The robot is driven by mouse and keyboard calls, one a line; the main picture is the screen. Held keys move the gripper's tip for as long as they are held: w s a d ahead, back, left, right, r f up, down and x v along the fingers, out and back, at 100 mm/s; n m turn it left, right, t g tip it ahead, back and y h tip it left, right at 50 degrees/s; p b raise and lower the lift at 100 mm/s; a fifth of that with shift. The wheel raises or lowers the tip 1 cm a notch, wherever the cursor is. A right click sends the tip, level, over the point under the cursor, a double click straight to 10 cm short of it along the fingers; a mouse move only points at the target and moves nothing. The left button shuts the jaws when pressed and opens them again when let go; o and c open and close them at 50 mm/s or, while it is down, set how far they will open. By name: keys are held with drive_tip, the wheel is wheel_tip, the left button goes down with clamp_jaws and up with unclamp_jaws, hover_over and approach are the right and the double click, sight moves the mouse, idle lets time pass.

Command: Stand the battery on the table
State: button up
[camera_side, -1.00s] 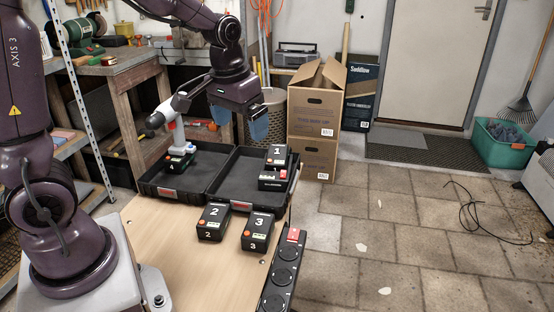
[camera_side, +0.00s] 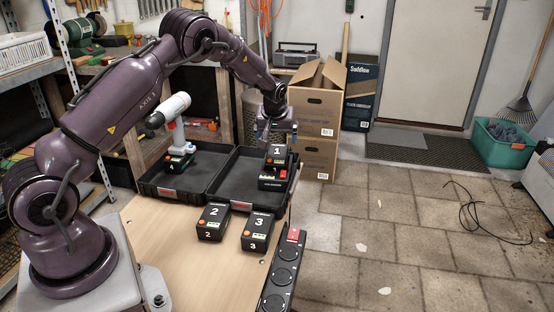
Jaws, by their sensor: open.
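A black battery marked 1 (camera_side: 277,154) sits on a black charger-like block (camera_side: 272,182) in the right half of the open black case (camera_side: 225,183). Battery 2 (camera_side: 213,221) and battery 3 (camera_side: 257,231) are on the wooden table (camera_side: 180,260) in front of the case. My gripper (camera_side: 277,138) is directly above battery 1, its fingers pointing down close to the battery's top. It is open; whether the fingers touch the battery cannot be told from this view.
A cordless drill (camera_side: 176,130) stands in the case's left half. Cardboard boxes (camera_side: 316,110) stand on the floor behind. The table's front left is clear.

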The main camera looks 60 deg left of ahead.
sight(277, 151)
drive_tip(key=x, duration=0.8)
drive_tip(key=shift+s+a, duration=0.1)
drive_tip(key=shift+a, duration=0.05)
drive_tip(key=shift+r, duration=0.1)
drive_tip(key=c, duration=1.4)
